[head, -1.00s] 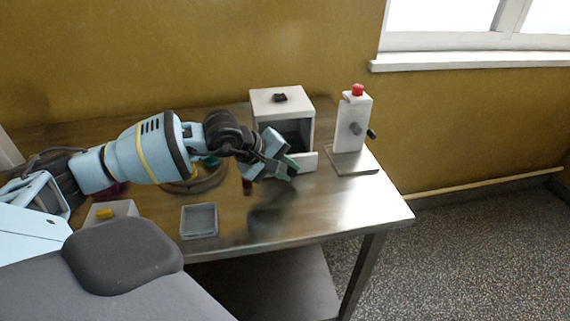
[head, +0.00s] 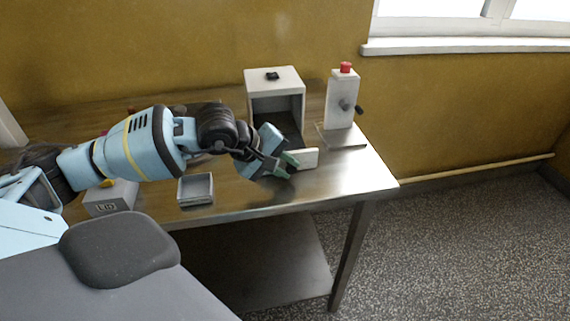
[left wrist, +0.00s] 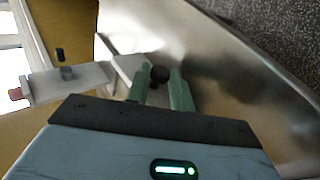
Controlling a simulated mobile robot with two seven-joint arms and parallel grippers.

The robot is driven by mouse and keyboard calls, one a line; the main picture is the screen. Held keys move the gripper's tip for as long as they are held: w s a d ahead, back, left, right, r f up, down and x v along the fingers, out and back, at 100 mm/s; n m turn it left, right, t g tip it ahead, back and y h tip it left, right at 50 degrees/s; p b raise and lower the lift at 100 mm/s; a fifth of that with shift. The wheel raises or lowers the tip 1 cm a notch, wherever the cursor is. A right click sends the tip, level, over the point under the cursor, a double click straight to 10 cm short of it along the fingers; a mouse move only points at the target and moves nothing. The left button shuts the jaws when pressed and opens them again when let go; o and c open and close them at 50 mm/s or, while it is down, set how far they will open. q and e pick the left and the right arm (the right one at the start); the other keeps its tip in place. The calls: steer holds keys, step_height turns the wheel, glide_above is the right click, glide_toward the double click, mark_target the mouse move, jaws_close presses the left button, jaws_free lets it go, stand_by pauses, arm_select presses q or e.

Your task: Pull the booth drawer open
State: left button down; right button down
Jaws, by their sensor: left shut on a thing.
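The booth (head: 274,76) is a white box with a dark open front and a small black part on top, near the back of the metal table in the head view. Its drawer (head: 308,157) has a white front that stands out from the booth, towards me. My left gripper (head: 289,163), with green fingers, is at the drawer front. In the left wrist view the gripper (left wrist: 160,85) is shut on the dark drawer knob (left wrist: 159,74), with the pale drawer front (left wrist: 127,66) just behind. The drawer's inside is mostly hidden. My right gripper is not in view.
A white stand with a red top (head: 343,101) and a side crank is right of the booth. A small grey tray (head: 196,203) lies left of the gripper. A grey box (head: 112,198) is farther left. The table's front edge (head: 262,213) is close; the table front right is clear.

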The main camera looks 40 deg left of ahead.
arm_select(q)
steer(key=shift+a+f, duration=0.1)
steer(key=c, duration=1.2)
jaws_free()
steer(key=shift+c, duration=0.2)
steer(key=shift+s+a+r, duration=0.25)
steer(key=shift+s+r, duration=0.1)
steer(key=shift+r, duration=0.15)
steer(key=v, duration=0.4)
steer(key=shift+s+r+b, duration=0.15)
steer(key=shift+s+b, duration=0.05)
steer(key=shift+b, duration=0.1)
steer(key=shift+v, duration=1.05)
